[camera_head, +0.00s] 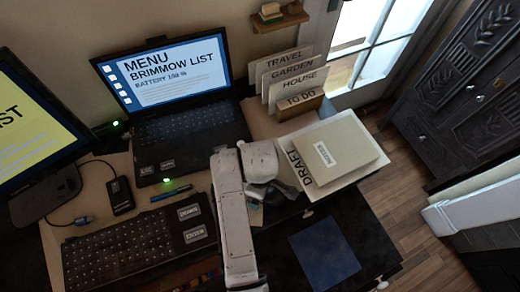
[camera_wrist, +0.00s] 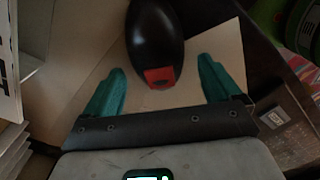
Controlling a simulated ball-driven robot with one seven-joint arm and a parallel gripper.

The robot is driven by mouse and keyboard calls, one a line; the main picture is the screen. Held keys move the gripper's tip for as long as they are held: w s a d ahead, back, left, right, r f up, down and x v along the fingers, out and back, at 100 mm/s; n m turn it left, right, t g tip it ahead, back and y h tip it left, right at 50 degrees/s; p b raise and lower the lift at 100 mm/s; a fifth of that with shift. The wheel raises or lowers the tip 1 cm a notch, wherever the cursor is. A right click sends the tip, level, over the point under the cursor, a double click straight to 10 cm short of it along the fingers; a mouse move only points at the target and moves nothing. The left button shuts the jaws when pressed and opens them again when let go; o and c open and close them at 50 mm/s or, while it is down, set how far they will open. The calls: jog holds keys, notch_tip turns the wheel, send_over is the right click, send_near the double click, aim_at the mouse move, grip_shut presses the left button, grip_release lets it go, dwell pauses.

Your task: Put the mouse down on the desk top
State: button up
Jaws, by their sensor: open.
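The mouse (camera_wrist: 155,35), black with a red patch at its near end, lies on a pale, beige surface in the wrist view, ahead of and between my fingertips. My gripper (camera_wrist: 160,68) has its two teal fingers spread wide, one on each side of the mouse's near end, with visible gaps. In the head view my gripper (camera_head: 283,192) is low at the right part of the desk top (camera_head: 92,182), beside the papers.
A laptop (camera_head: 185,125) stands behind, with a keyboard (camera_head: 120,245) and small black box (camera_head: 121,196) at left. Stacked papers and a booklet (camera_head: 330,152) lie right of my gripper, below a file rack (camera_head: 298,108). A blue sheet (camera_head: 325,254) lies on the dark surface in front.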

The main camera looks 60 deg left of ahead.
notch_tip(320, 180, up, 11)
jog(key=w+d+f+m, duration=0.2)
jog(key=w+d+m, duration=0.15)
jog(key=d, duration=0.45)
jog(key=w+d+f+m+y, duration=0.1)
jog(key=w+d+f+m, duration=0.1)
jog(key=d+m, duration=0.45)
jog(key=w+d+f+m, duration=0.2)
jog(key=d, duration=0.8)
jog(key=s+d+m, duration=0.3)
jog(key=d+m, duration=0.2)
jog(key=d, duration=0.3)
jog(key=s+d+m, duration=0.4)
jog(key=d+m, duration=0.1)
jog(key=d, duration=0.4)
jog(key=s+d+m+t+h, duration=0.1)
jog(key=s+d+m, duration=0.2)
jog(key=d, duration=0.6)
jog(key=shift+s+r+m, duration=0.3)
jog(key=shift+r+m, duration=0.1)
jog(key=shift+m, duration=0.8)
jog(key=shift+c, duration=0.2)
